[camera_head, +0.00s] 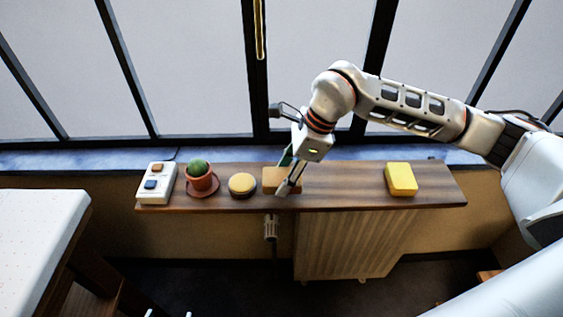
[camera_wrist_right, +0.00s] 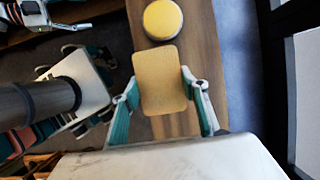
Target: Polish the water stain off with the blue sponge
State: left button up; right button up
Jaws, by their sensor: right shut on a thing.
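My right gripper (camera_head: 289,178) is over the wooden shelf and shut on a tan block (camera_head: 271,179). In the right wrist view the tan block (camera_wrist_right: 161,80) has rounded corners and sits between the two teal-sided fingers (camera_wrist_right: 163,103). No separate blue sponge shows; the held block looks tan, and whether it has another colour underneath is hidden. A yellow block (camera_head: 401,178) lies on the shelf well to the right of the gripper. I cannot make out a water stain on the visible wood. My left gripper is not clearly in view.
The narrow shelf (camera_head: 340,187) runs under the window, above a radiator (camera_head: 350,245). Left of the gripper stand a round yellow-topped thing (camera_head: 242,184), a potted cactus (camera_head: 200,178) and a white box (camera_head: 157,188) with brown and blue squares. The shelf is bare between gripper and yellow block.

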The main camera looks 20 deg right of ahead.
notch_tip(320, 180, up, 3)
jog(key=shift+r+p, duration=0.2)
jog(key=shift+p, duration=0.65)
jog(key=shift+r, duration=0.3)
pick_arm(q)
jog(key=shift+s+a+r, duration=0.15)
jog(key=shift+a+r, duration=0.2)
jog(key=shift+r, duration=0.3)
jog(key=shift+s+a+r, duration=0.15)
jog(key=shift+a+r, duration=0.15)
jog(key=shift+r, duration=0.3)
jog(key=shift+f, duration=0.1)
